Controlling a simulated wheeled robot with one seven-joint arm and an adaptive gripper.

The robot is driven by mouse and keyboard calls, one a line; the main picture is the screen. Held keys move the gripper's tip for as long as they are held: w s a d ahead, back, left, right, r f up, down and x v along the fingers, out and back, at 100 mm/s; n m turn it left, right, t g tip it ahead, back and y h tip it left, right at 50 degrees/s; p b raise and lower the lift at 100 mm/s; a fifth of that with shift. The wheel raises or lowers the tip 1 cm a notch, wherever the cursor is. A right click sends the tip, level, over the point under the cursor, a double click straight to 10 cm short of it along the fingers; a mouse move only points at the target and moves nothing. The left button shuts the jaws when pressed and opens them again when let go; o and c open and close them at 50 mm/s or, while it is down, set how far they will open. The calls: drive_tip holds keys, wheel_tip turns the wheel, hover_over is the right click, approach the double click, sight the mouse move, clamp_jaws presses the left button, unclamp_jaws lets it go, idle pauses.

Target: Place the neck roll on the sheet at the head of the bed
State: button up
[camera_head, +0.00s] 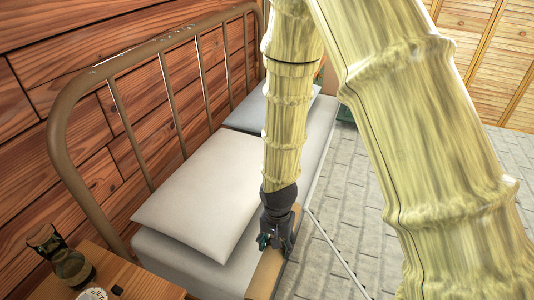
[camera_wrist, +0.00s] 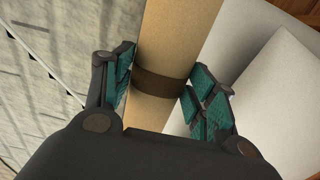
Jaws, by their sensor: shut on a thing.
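The neck roll is a long tan cylinder with a dark brown band. In the wrist view the neck roll (camera_wrist: 180,35) runs between my finger pads, with the band just ahead of them. In the head view the neck roll (camera_head: 264,277) shows below my gripper (camera_head: 274,238), along the near edge of the white sheet (camera_head: 165,252). My gripper (camera_wrist: 163,84) is shut on the roll. I cannot tell whether the roll touches the bed. The sheet also shows right of the roll in the wrist view (camera_wrist: 228,52). The metal headboard (camera_head: 110,62) stands along the wall.
A white pillow (camera_head: 195,195) lies against the headboard, and a grey-blue pillow (camera_head: 247,112) lies farther back. A wooden nightstand (camera_head: 140,283) with a dark jar-like object (camera_head: 72,266) is at lower left. A grey patterned surface (camera_head: 345,185) spreads to the right.

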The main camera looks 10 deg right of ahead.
drive_tip(key=w+d, duration=0.1)
drive_tip(key=w, duration=0.4)
drive_tip(key=w+d, duration=0.2)
drive_tip(key=w, duration=0.2)
drive_tip(key=w+d+f+p, duration=0.1)
drive_tip(key=w+d, duration=0.1)
drive_tip(key=w, duration=0.3)
drive_tip(key=shift+w+f, duration=0.1)
drive_tip(key=shift+w, duration=0.25)
drive_tip(key=shift+w+d, duration=0.1)
drive_tip(key=shift+f, duration=1.75)
drive_tip(key=shift+f, duration=0.1)
drive_tip(key=o, duration=1.2)
wheel_tip(320, 180, up, 12)
